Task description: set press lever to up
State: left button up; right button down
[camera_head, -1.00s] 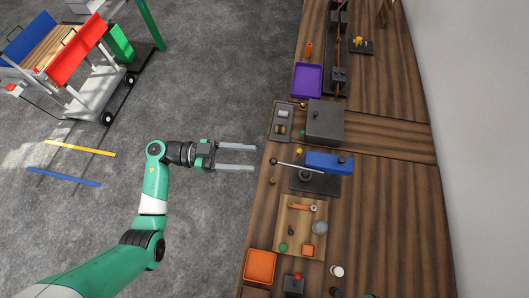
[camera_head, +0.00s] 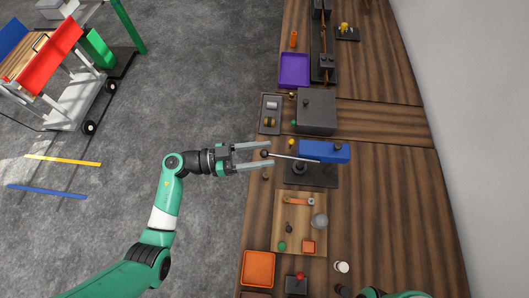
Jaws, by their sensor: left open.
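The press (camera_head: 312,174) stands on the wooden bench, with a blue body (camera_head: 325,152) on a dark base. Its lever is a thin pale rod (camera_head: 293,157) pointing left, ending in a dark round knob (camera_head: 264,153) near the bench's left edge. My left gripper (camera_head: 270,154) is open and reaches in from the left. In this view its two fingers lie on either side of the knob, near their tips, with gaps visible. Whether they are at the knob's height I cannot tell. Only a green piece of my right arm shows at the bottom edge; its gripper is out of view.
Above the press in the picture are a grey box (camera_head: 316,112), a small tray of parts (camera_head: 270,114) and a purple tray (camera_head: 295,69). Below are a wooden board (camera_head: 291,215) with small parts and an orange tray (camera_head: 258,268).

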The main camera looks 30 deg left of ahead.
pick_arm(q)
jog(key=shift+w+d, duration=0.25)
jog(key=shift+d, duration=0.1)
grip_shut()
dwell(1.2)
